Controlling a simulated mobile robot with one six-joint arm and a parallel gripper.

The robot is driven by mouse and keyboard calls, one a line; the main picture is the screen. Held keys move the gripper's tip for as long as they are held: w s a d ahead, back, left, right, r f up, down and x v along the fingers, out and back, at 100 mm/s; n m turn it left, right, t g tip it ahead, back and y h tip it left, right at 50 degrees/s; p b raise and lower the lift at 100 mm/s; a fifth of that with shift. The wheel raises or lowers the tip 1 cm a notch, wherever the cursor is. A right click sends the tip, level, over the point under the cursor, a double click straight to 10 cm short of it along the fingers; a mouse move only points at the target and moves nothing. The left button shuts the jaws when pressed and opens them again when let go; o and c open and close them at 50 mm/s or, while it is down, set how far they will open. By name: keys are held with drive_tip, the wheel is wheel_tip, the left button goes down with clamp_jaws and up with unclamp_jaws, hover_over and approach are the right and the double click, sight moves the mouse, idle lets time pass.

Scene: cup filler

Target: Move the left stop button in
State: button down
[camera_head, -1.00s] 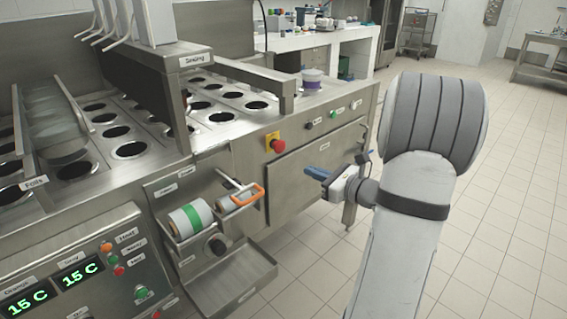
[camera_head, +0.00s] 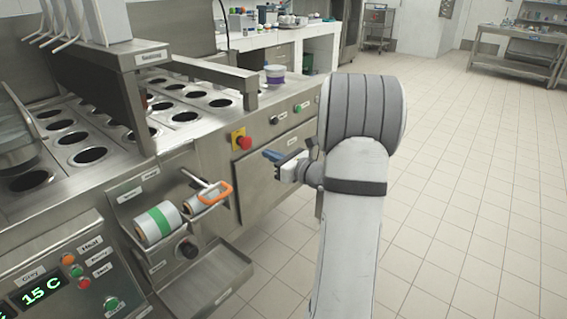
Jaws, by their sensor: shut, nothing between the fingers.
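A red mushroom-shaped stop button (camera_head: 244,142) on a yellow plate sits on the steel front of the cup filler, at the picture's middle left. Whether it is pressed in or out cannot be told. A smaller red button (camera_head: 84,283) shows on the control panel at lower left. My gripper (camera_head: 273,156) has blue fingers and is shut and empty. It points left toward the filler's front, appearing a little right of and below the yellow-plated button, apart from it.
A film roll holder with an orange handle (camera_head: 220,193) and a steel tray (camera_head: 205,283) stick out from the filler, left of and below my gripper. A purple and white tub (camera_head: 275,75) stands on the filler's far end.

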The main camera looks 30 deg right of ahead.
sight(248, 145)
drive_tip(key=x, duration=0.6)
drive_tip(key=shift+w, duration=0.15)
